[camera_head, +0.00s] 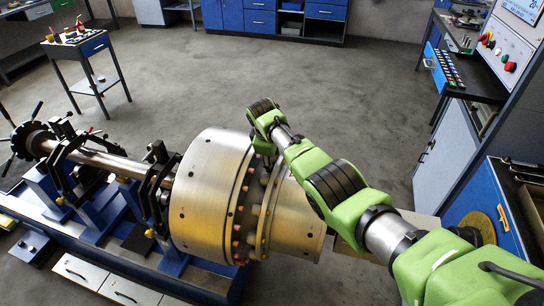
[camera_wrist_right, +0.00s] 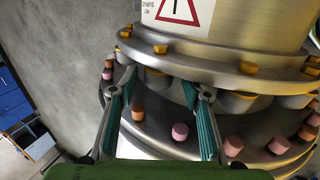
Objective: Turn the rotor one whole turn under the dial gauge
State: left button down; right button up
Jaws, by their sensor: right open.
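The rotor (camera_head: 210,190) is a large shiny metal drum with a flanged, bolted ring at its right side, lying level at the end of a shaft (camera_head: 105,160). In the right wrist view its flange (camera_wrist_right: 225,70) carries yellow bolt heads, grey rounded parts below, and pink and orange studs. My right gripper (camera_wrist_right: 158,80) is open, its two fingers pointing at the flange edge with a grey rounded part between or just behind the tips. Whether they touch is unclear. In the head view my green arm largely hides this gripper. I cannot make out the dial gauge. My left gripper is out of view.
Black clamp brackets (camera_head: 155,190) and blue stands (camera_head: 95,205) support the shaft on a blue base. A control panel (camera_head: 505,50) and blue cabinet (camera_head: 480,205) stand at the right. A small tool table (camera_head: 80,45) is at back left. The middle floor is clear.

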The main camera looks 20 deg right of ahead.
jog(key=v, duration=1.2)
dwell(0.4)
